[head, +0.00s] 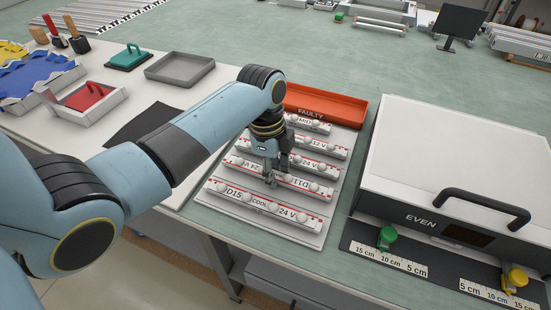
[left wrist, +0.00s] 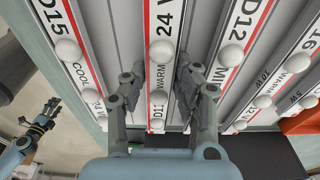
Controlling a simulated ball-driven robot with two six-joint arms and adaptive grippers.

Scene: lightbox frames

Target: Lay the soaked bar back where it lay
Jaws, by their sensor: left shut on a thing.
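My left gripper (head: 270,181) is shut on the white bar marked D11 and 24 V (head: 303,184), gripping it around the middle. The left wrist view shows its fingers (left wrist: 158,88) on both sides of this bar (left wrist: 163,20), which has round white knobs and red edging. The bar lies in line with the other bars on the pale rack (head: 268,230), second from the front. I cannot tell whether it touches the rack. The D15 bar (head: 262,206) lies in front of it. My right gripper (left wrist: 45,115) shows small at the left of the left wrist view, its fingers unclear.
An orange tray marked FAULTY (head: 325,104) stands behind the rack. A large white lightbox (head: 460,150) with a black handle stands to the right.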

